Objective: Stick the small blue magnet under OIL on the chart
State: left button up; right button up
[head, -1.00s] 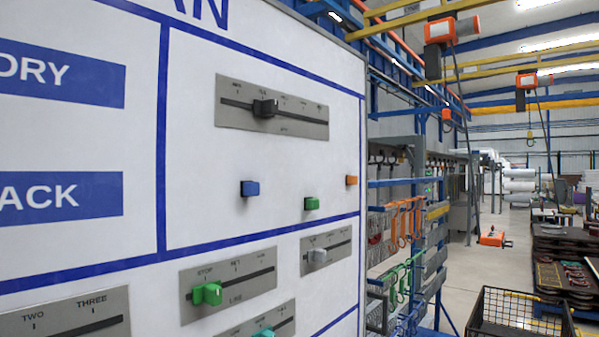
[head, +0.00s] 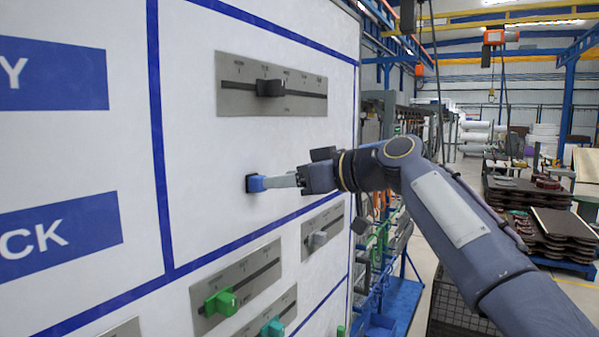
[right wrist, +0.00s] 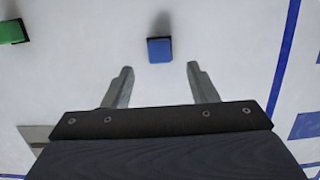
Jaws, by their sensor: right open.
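The small blue magnet (head: 252,184) sits on the white chart board (head: 215,215), below a grey slider strip with a black knob. My right gripper (head: 266,183) reaches in from the right, with its fingers at the magnet's side in the head view. In the right wrist view the blue magnet (right wrist: 159,49) lies just beyond the two open fingertips (right wrist: 160,70), about midway between them, and nothing is held. I cannot read the word OIL anywhere. My left gripper is out of view.
The grey strip (head: 235,100) with the black knob (head: 270,88) is above the magnet. Lower strips carry a green knob (head: 221,303), a teal knob (head: 272,328) and a grey knob (head: 318,240). A green magnet (right wrist: 14,31) shows at left in the right wrist view.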

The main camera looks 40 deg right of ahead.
aim_at(257, 184)
jog(key=p+x, duration=0.2)
jog(key=x, duration=0.3)
jog(key=shift+w+f, duration=0.1)
jog(key=c, duration=1)
jog(key=shift+o, duration=1)
jog(key=shift+c, duration=0.9)
